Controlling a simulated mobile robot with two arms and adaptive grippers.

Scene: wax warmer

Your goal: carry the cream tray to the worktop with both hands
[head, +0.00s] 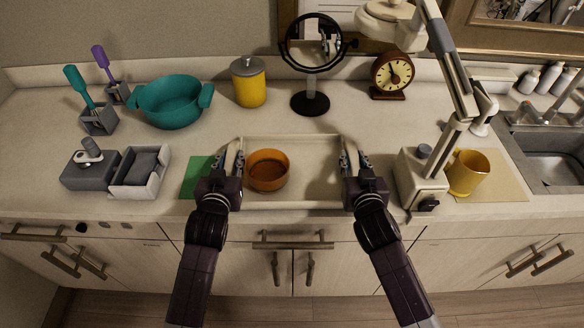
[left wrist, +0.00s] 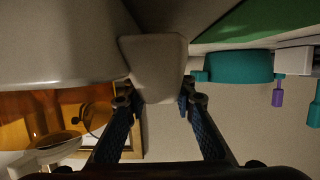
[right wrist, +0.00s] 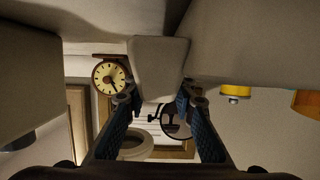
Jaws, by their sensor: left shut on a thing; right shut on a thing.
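The cream tray (head: 318,160) is at the front middle of the worktop (head: 300,119) in the head view, and an orange bowl (head: 267,171) sits in its left half. My left gripper (head: 236,160) is shut on the tray's left side; the left wrist view shows the grey-cream handle (left wrist: 157,68) between its fingers. My right gripper (head: 350,160) is shut on the tray's right side; the right wrist view shows that handle (right wrist: 158,66) between its fingers. The tray looks level. I cannot tell whether its underside touches the worktop.
A green mat (head: 196,177) lies left of the tray, with a grey box and holder (head: 141,174) beyond it. A lamp base (head: 421,181) and a yellow mug (head: 467,173) stand close on the right. A teal pot (head: 172,103), yellow canister (head: 248,84), mirror (head: 310,102) and clock (head: 392,75) stand behind.

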